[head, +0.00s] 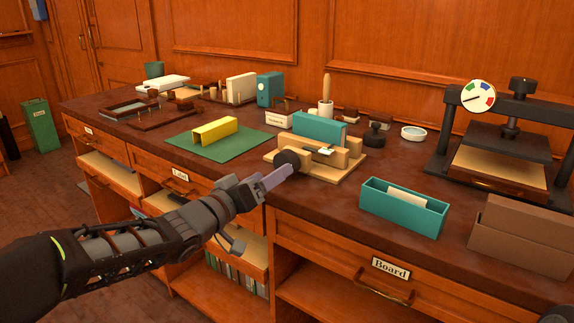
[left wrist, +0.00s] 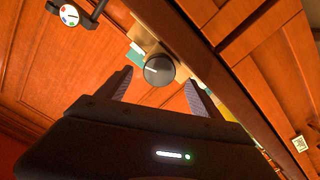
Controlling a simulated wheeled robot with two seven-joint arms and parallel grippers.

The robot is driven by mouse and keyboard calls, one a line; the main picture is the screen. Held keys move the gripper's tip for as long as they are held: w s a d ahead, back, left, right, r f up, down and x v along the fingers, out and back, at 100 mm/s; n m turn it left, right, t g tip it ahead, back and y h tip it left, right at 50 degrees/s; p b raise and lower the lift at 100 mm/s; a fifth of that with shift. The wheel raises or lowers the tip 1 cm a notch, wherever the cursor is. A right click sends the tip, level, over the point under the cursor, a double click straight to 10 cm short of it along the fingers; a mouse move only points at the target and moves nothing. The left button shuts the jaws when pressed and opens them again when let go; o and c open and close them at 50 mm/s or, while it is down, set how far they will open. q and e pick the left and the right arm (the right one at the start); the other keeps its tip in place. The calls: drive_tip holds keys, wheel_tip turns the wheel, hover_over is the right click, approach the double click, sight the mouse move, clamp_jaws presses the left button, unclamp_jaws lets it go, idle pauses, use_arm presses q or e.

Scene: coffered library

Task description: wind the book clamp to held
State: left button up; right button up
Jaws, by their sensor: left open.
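The book clamp (head: 325,172) is a pale wooden frame on a base board near the counter's front edge. A teal book (head: 320,126) stands at its back; I cannot tell how tightly it is gripped. The clamp's dark round knob (head: 287,160) faces the front edge. My left gripper (head: 280,178) is open, its fingers pointing at the knob. In the left wrist view the knob (left wrist: 159,70) shows in the gap between the fingertips, slightly beyond them; I cannot tell whether they touch it. A small white tag or pointer (head: 326,151) sits on the clamp. My right gripper is not in view.
A teal box (head: 403,208) and a brown box (head: 523,238) stand to the right. A black press (head: 447,135) with a coloured dial (head: 478,95) is behind them. Drawers line the counter front.

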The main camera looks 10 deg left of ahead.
use_arm(q)
drive_tip(key=b+x, duration=0.1)
drive_tip(key=x, duration=0.6)
drive_tip(key=shift+w, duration=0.1)
drive_tip(key=c, duration=1.4)
